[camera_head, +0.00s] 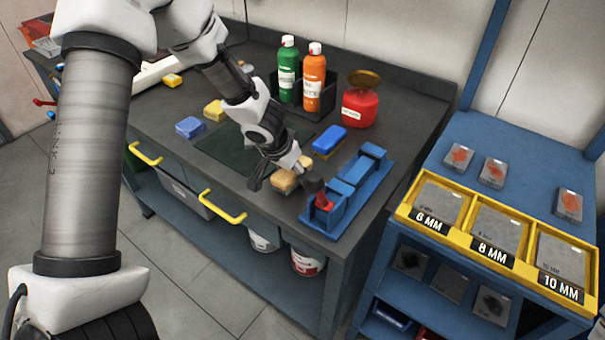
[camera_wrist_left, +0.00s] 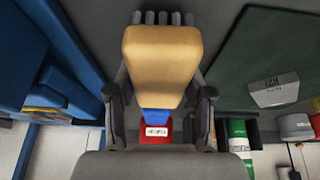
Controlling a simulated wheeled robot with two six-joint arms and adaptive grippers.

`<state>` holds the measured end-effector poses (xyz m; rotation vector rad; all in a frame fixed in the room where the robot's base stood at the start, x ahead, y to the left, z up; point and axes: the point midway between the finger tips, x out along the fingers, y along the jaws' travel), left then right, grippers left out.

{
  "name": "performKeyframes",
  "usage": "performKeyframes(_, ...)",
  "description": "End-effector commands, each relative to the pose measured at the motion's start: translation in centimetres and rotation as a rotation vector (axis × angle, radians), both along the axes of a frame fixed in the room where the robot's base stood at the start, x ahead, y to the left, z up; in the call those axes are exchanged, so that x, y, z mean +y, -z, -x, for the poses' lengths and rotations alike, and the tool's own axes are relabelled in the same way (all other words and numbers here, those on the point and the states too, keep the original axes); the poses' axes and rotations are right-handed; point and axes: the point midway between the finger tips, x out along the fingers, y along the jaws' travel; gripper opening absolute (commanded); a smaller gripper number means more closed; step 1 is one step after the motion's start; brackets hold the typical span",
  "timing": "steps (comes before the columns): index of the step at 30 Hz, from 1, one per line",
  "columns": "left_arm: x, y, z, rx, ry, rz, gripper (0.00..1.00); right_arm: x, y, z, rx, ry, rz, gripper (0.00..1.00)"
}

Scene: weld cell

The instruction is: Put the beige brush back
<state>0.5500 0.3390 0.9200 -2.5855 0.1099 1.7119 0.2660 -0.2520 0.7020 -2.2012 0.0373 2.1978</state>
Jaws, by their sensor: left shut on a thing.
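The beige brush (camera_head: 284,183) is in my left gripper (camera_head: 287,175), low over the front of the dark bench beside the blue fixture. In the left wrist view the beige block of the brush (camera_wrist_left: 160,65) sits between the two fingers, with grey bristle-like tufts at its top edge. I cannot tell whether it touches the bench. A blue block (camera_head: 329,139) with a yellowish lower part lies on the bench behind it. My right gripper is not in view.
The blue fixture (camera_head: 357,178) stands close to the right of the gripper. Green (camera_head: 288,75) and orange (camera_head: 313,80) bottles and a red can (camera_head: 359,107) stand behind. A dark green mat (camera_head: 228,152) lies left. A yellow-edged rack (camera_head: 467,254) stands farther right.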

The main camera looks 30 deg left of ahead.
Motion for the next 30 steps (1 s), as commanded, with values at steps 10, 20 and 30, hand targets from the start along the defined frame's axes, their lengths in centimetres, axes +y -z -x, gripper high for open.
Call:
performKeyframes(10,0.1,0.7,0.1,-0.002,-0.001,0.0,0.13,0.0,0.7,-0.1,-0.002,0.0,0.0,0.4)
performKeyframes(20,0.1,0.7,0.1,-0.001,0.0,-0.001,0.76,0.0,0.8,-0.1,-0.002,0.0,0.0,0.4)
performKeyframes(30,0.2,-2.2,0.9,-0.004,-0.001,0.0,0.76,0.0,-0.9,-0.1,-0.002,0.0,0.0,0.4)
